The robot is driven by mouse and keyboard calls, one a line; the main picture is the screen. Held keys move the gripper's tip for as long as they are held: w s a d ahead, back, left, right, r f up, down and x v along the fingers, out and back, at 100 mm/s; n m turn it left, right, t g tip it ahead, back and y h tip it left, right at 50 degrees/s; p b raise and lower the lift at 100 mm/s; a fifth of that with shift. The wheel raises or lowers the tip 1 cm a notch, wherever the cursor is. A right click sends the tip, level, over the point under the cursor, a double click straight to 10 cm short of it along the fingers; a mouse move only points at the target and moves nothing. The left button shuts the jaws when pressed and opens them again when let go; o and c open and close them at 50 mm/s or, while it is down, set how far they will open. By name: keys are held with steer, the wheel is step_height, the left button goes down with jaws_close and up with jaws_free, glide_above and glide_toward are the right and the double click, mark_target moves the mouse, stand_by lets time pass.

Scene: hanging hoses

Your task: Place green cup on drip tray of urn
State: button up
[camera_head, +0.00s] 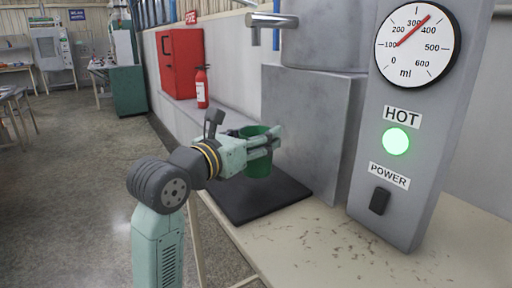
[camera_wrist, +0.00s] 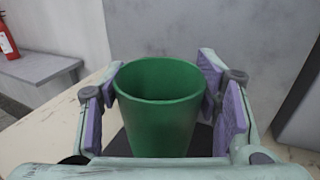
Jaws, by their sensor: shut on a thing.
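The green cup (camera_head: 258,163) is upright between the fingers of my gripper (camera_head: 268,142) in the head view. In the wrist view the cup (camera_wrist: 160,125) is seen from the side and above, with purple finger pads on both sides. My gripper (camera_wrist: 158,95) is shut on it. The black drip tray (camera_head: 258,204) lies on the table in front of the grey urn (camera_head: 312,125). The cup appears over or on the tray; I cannot tell whether its base touches. The urn's tap (camera_head: 268,22) is above and behind the cup.
A grey panel (camera_head: 405,150) with a dial, a green HOT light and a power switch stands right of the tray. A red extinguisher (camera_head: 202,87) and red cabinet (camera_head: 181,62) stand on the ledge behind.

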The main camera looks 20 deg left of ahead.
mark_target(261, 167)
steer(key=shift+f, duration=1.65)
steer(key=shift+f, duration=0.2)
steer(key=o, duration=1.1)
